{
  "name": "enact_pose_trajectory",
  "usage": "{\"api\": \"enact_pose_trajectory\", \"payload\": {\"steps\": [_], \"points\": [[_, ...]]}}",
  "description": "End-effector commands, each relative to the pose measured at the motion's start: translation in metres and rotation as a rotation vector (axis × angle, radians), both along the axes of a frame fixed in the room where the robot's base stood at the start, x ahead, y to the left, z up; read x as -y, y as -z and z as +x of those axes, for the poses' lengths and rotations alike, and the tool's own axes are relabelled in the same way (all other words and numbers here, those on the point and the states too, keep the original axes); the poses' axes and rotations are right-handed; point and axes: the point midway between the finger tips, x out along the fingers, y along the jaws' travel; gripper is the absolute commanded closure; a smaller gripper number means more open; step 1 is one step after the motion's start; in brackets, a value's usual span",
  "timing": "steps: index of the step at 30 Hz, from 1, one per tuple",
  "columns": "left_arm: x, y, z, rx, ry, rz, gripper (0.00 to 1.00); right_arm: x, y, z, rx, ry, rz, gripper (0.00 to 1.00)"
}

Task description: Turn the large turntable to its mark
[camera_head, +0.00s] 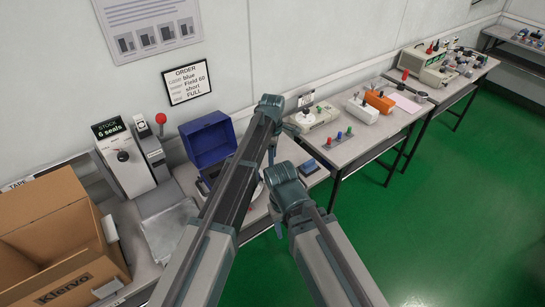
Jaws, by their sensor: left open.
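A pale curved edge (258,191) shows on the near bench between my two arms. It may be the rim of the large turntable, but my arms cover most of it and I see no mark. My left arm rises from the bottom to a joint high in the middle and bends down there. My left gripper (272,157) is small and partly hidden at the end of this bend, above the bench. It is open, and nothing shows in it. My right arm comes in from the bottom right, and its gripper cannot be made out.
A blue open case (208,139), a grey dispenser (126,158) with a red-knobbed lever, and a cardboard box (62,236) stand left. Benches with testers (318,118) and an orange device (379,101) run right along the wall. The green floor (430,220) is clear.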

Motion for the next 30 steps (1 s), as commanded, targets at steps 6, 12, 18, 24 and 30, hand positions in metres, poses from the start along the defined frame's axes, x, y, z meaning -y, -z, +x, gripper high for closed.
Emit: {"api": "enact_pose_trajectory", "payload": {"steps": [6, 12, 18, 24, 30], "points": [[0.000, -0.040, 0.000, 0.000, 0.000, 0.000, 0.41, 0.000, -0.040, 0.000, 0.000, 0.000, 0.000, 0.50], [0.000, -0.052, 0.000, 0.000, 0.000, 0.000, 0.41, 0.000, -0.052, 0.000, 0.000, -0.001, 0.000, 0.50], [0.000, -0.052, 0.000, 0.000, 0.000, 0.000, 0.41, 0.000, -0.051, 0.000, 0.000, -0.001, 0.000, 0.50], [0.000, -0.051, 0.000, 0.000, 0.000, 0.000, 0.41, 0.000, -0.051, 0.000, 0.000, -0.001, 0.000, 0.50], [-0.009, -0.051, -0.008, 0.002, 0.032, 0.000, 0.41, 0.000, -0.051, 0.000, 0.000, -0.001, 0.000, 0.50]]}}
